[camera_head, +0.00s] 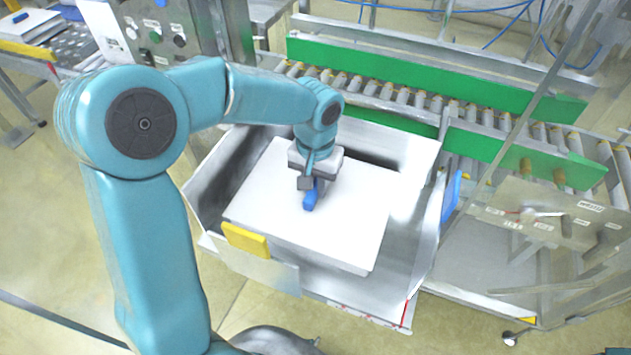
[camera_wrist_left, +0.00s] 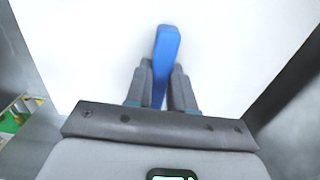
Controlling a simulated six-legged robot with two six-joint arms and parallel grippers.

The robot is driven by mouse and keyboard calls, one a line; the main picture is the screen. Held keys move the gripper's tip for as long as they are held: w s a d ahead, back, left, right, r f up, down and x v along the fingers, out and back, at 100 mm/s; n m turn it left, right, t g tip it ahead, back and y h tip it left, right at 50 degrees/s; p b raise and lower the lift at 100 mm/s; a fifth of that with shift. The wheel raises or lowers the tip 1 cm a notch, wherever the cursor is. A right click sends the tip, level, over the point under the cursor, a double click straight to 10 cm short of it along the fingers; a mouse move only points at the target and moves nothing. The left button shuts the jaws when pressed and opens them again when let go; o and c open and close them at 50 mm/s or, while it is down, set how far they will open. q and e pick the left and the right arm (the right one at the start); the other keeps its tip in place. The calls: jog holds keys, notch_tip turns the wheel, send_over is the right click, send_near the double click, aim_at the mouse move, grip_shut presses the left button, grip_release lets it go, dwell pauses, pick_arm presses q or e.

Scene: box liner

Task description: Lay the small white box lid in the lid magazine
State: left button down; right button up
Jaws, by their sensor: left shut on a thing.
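The white box lid (camera_head: 345,232) lies flat inside the metal lid magazine (camera_head: 425,182), within its walls, slightly turned relative to them. A blue handle (camera_head: 310,200) stands up from the middle of the lid. My left gripper (camera_head: 307,184) is above the lid and shut on the blue handle. In the left wrist view both fingers (camera_wrist_left: 158,88) close on the blue handle (camera_wrist_left: 166,45), with the white lid (camera_wrist_left: 90,50) filling the view beneath. I cannot tell whether the lid rests on the magazine floor or on a stack. My right gripper is not in view.
A roller conveyor (camera_head: 400,98) with green side rails (camera_head: 390,72) runs behind the magazine. A yellow block (camera_head: 246,240) sits on the magazine's front wall and a blue one (camera_head: 451,196) at its right wall. A control panel (camera_head: 160,30) stands at the back left.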

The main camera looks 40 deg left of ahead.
pick_arm(q)
jog(key=shift+s+a, duration=0.1)
jog(key=shift+f, duration=0.15)
jog(key=c, duration=1)
grip_release()
jog(key=shift+r, duration=0.55)
notch_tip(320, 180, up, 11)
jog(key=shift+r, duration=0.2)
